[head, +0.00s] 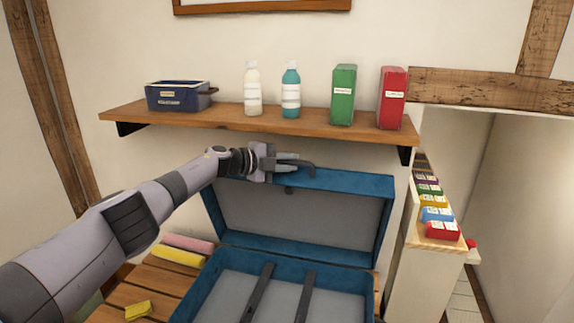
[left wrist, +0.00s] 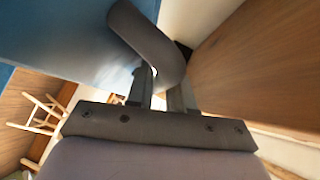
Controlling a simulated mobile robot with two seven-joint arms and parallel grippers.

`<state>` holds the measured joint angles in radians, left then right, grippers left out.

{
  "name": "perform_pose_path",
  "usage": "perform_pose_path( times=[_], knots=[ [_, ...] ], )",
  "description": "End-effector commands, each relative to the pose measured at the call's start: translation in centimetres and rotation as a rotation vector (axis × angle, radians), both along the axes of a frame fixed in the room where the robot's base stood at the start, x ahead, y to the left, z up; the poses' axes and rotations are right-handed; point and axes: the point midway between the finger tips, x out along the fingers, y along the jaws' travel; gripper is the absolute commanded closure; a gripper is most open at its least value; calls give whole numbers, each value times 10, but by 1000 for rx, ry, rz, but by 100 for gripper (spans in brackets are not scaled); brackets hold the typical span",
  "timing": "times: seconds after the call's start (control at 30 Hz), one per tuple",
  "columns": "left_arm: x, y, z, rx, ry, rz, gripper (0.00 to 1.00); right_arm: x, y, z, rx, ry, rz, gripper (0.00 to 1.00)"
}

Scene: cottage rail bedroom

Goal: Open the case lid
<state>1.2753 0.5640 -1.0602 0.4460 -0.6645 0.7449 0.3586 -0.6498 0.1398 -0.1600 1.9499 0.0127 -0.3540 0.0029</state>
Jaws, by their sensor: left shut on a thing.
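The blue case (head: 192,296) sits on a slatted wooden surface, its grey inside showing with two dark bars in it. Its lid (head: 381,222) stands raised, close to upright, at the back of the case. My left gripper (head: 287,161) is at the lid's top edge, shut on the dark lid handle (head: 308,166). The left wrist view shows the curved handle (left wrist: 143,38) between the fingers (left wrist: 160,88), beside the lid's blue face (left wrist: 60,50). My right gripper is not in view.
A wooden shelf (head: 230,121) is just above the lid and my left gripper. It holds a dark blue box (head: 178,97), two bottles and green and red boxes. Yellow and pink rolls (head: 179,256) lie left of the case. A white unit (head: 425,262) with coloured packets stands right.

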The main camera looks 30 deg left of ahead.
Motion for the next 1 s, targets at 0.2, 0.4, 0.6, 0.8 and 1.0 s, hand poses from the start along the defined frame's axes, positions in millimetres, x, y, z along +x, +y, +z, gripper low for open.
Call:
perform_pose_path(
  times=[0.2, 0.4, 0.6, 0.8, 1.0],
  knots=[
    [1, 0, 2, 0, -4, 1, 100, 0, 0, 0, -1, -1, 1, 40],
    [1, 0, 2, 0, -4, 1, 100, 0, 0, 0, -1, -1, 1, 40],
    [1, 0, 1, 0, -4, 0, 60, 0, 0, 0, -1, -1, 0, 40],
    [1, 0, 1, 0, -1, 0, 60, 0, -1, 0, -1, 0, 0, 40],
    [-4, 4, 3, 2, -1, 1, 60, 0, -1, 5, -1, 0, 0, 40]
  ],
)
